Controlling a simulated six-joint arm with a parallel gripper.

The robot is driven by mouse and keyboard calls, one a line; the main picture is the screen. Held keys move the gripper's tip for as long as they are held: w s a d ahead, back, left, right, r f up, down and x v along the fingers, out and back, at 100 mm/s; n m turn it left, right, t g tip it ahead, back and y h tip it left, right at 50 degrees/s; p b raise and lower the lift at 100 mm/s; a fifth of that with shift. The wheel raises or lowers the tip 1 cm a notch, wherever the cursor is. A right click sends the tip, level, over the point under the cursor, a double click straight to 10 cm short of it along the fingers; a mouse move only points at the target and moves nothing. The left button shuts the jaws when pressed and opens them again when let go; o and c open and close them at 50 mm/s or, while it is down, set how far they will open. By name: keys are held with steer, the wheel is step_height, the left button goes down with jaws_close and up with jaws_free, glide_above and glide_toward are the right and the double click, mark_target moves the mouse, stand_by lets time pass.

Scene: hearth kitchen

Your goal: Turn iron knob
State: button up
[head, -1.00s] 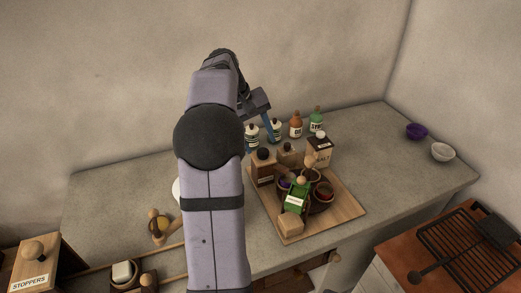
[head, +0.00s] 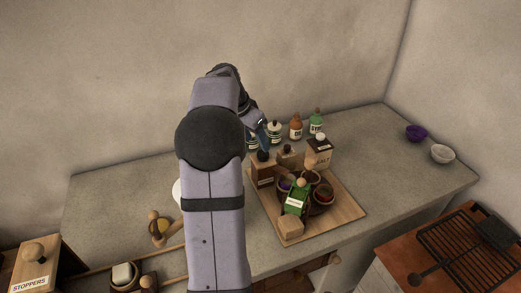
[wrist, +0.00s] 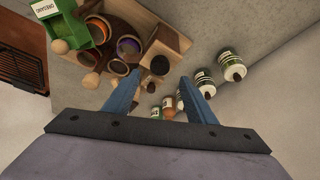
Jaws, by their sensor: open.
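A dark round knob (head: 263,156), which looks like the iron one, tops a brown wooden box (head: 263,174) at the back left of the wooden board. In the wrist view the dark knob (wrist: 160,65) appears between my two blue fingertips, slightly beyond them. My gripper (head: 263,141) is open and empty, pointing down just above the knob; I see no clear contact. My arm hides part of the gripper in the head view. A box with a pale knob (head: 319,150) and a smaller wooden box (head: 287,159) stand to the right.
The wooden board (head: 345,205) also carries dark pots and a green box (head: 297,199). Several labelled bottles, among them an orange-brown one (head: 296,128) and a green one (head: 316,121), stand behind it. The counter is clear toward the two bowls (head: 442,154) at right.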

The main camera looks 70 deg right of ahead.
mark_target(262, 153)
steer(key=shift+p+x, duration=0.75)
steer(key=shift+x, duration=2.6)
steer(key=c, duration=1)
